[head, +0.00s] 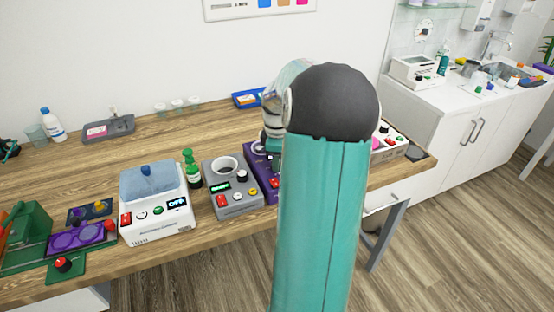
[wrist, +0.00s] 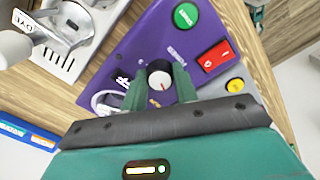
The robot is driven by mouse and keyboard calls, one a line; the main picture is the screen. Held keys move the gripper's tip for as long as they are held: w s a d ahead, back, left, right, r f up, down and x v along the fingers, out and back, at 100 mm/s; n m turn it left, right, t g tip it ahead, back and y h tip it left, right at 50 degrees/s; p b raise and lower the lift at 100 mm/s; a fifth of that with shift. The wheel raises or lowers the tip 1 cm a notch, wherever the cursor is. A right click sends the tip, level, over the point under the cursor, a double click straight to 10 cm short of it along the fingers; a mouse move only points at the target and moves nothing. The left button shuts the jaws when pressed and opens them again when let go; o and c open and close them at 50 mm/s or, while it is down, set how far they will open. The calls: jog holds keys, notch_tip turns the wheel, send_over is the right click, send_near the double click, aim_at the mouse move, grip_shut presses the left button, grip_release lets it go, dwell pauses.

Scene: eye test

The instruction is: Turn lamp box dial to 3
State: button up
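A purple box (head: 262,166) stands on the wooden bench in the head view, largely hidden behind my arm. I take it to be the lamp box, but I cannot read its name. In the wrist view the purple box (wrist: 150,38) fills the middle. Its dial (wrist: 160,76) is a round knob with a white top and dark side. A small orange mark shows on it; I cannot read a number. My gripper (wrist: 160,72) has its two green fingers on either side of the dial, apart, with narrow gaps. In the head view the gripper is mostly hidden by my arm.

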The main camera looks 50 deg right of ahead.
jog(key=shift+c, duration=0.6)
